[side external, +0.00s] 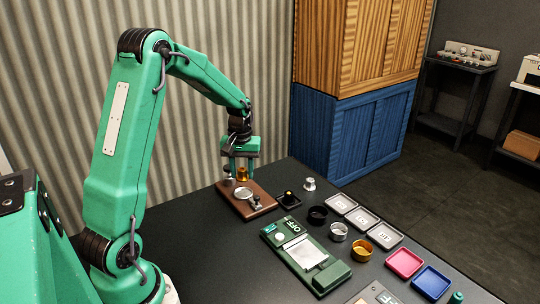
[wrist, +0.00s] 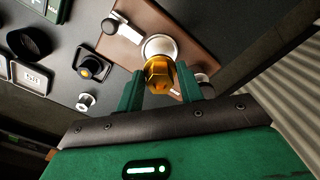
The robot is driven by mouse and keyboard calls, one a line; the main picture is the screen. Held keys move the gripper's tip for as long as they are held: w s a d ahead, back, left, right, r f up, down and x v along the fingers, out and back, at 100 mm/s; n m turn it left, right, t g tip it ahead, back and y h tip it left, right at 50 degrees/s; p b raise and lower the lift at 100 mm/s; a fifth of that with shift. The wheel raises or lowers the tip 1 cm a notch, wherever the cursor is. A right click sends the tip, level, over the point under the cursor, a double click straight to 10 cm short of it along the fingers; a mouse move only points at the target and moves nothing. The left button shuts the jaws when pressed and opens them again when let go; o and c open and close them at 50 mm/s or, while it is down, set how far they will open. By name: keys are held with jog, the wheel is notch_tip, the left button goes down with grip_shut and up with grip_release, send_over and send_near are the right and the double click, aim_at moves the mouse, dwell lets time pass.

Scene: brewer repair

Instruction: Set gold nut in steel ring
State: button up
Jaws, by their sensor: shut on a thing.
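My gripper (side external: 240,169) is shut on a gold nut (side external: 243,175), held above a brown wooden board (side external: 264,203). In the wrist view the faceted gold nut (wrist: 159,75) sits between the two green fingers of my gripper (wrist: 161,86). A round silver piece with a pale face (side external: 244,194) lies on the board. It shows just beyond the nut in the wrist view (wrist: 157,45), partly hidden by it. An open steel ring (side external: 338,232) stands on the table between a black ring (side external: 317,215) and a gold ring (side external: 362,250), away from my gripper.
A black square base with a yellow-marked knob (side external: 288,199) and a silver knob (side external: 309,184) stand right of the board. A green device (side external: 318,278) lies in front. Grey trays (side external: 361,218), a pink tray (side external: 404,263) and a blue tray (side external: 432,282) line the right.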

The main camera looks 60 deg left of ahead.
aim_at(243, 181)
jog(key=shift+f, duration=0.15)
jog(key=shift+f, duration=2)
jog(key=shift+f, duration=0.75)
dwell(1.8)
jog(key=o, duration=1.5)
jog(key=shift+r, duration=0.1)
jog(key=shift+r, duration=3.6)
